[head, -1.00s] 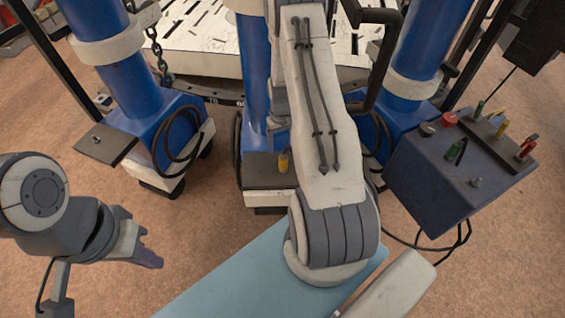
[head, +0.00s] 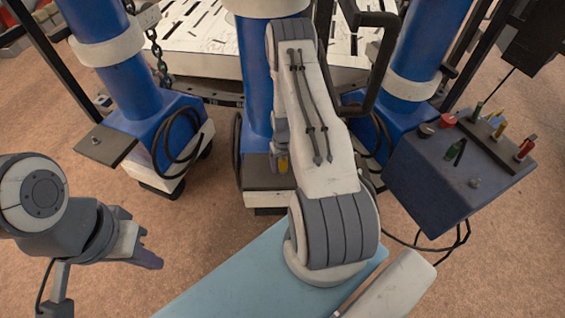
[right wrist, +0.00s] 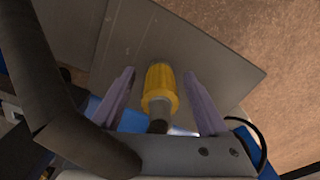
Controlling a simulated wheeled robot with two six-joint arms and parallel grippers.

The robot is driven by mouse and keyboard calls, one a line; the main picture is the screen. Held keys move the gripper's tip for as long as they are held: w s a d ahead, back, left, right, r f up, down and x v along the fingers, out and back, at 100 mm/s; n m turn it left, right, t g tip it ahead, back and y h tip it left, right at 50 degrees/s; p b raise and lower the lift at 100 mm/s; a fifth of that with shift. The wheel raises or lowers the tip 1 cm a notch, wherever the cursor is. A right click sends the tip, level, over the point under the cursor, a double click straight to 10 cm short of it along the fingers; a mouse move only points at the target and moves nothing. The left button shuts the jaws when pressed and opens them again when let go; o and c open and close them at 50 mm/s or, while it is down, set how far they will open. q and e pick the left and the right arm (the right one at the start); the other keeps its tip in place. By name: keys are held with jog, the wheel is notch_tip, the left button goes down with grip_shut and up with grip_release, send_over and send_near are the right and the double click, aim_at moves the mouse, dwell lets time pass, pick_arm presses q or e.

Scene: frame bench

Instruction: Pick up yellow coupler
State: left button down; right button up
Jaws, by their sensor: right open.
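The yellow coupler (head: 283,164) is upright on the grey plate (head: 262,179) at the foot of the middle blue post. In the right wrist view the yellow coupler (right wrist: 160,88) is ribbed, with a dark metal end. My right gripper (right wrist: 159,76) is open, one finger on each side of the coupler, with a visible gap on both sides. In the head view this gripper (head: 277,158) shows beside the coupler, partly hidden by my right arm. My left gripper (head: 150,258) hangs over the floor at lower left, away from the coupler; its jaw opening is unclear.
Blue posts (head: 257,70) stand on the left, middle and right, with black hoses at their feet. A dark blue box (head: 450,180) with coloured connectors stands at right. A slotted white table (head: 200,45) is behind. Brown floor between the left and middle posts is clear.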

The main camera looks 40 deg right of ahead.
grip_shut()
jog(key=shift+r, duration=0.1)
